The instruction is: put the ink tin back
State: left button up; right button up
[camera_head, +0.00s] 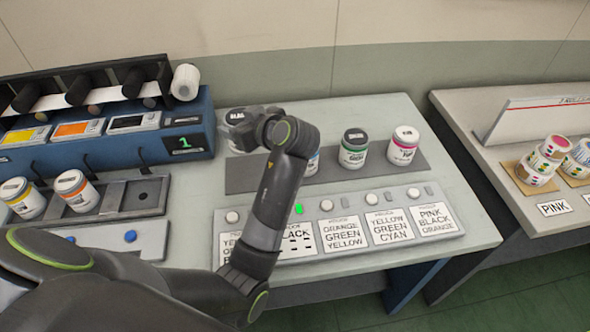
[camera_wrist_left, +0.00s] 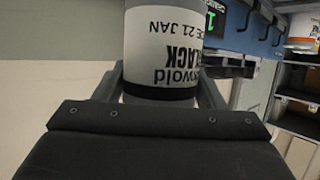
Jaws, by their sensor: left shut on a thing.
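The ink tin, white with a black band and "BLACK" in its label, shows in the left wrist view (camera_wrist_left: 165,40) between my fingers. In the head view the black tin (camera_head: 237,119) is at the left end of the grey strip (camera_head: 240,178), partly hidden by my wrist. My left gripper (camera_wrist_left: 160,88) is shut on it. I cannot tell whether its base touches the strip. A mostly hidden blue-labelled tin (camera_head: 313,163), a green-labelled tin (camera_head: 354,149) and a pink-labelled tin (camera_head: 403,146) stand along the strip. My right gripper is not in view.
A yellow tin (camera_head: 22,198) and an orange tin (camera_head: 76,190) stand in a rack (camera_head: 119,197) at left, beside an empty place (camera_head: 143,195). A panel of proof cards (camera_head: 390,226) lies in front of the strip.

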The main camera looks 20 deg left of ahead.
pick_arm(q)
jog(key=shift+w+d+f, duration=0.15)
jog(key=shift+d+f, duration=0.15)
jog(key=shift+f, duration=0.35)
jog(key=shift+w+d+f, duration=0.15)
jog(key=shift+d+f, duration=0.1)
jog(key=shift+f, duration=0.35)
jog(key=f, duration=0.2)
jog(key=shift+s+a+f, duration=0.15)
jog(key=shift+a+f, duration=0.2)
jog(key=shift+f, duration=0.4)
notch_tip(320, 180, down, 3)
jog(key=shift+d+f, duration=0.1)
jog(key=shift+f, duration=0.35)
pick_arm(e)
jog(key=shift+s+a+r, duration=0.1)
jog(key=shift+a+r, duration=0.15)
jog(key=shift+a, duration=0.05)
pick_arm(q)
jog(key=shift+f, duration=0.1)
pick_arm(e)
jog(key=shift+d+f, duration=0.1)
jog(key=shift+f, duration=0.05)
pick_arm(q)
jog(key=o, duration=1.4)
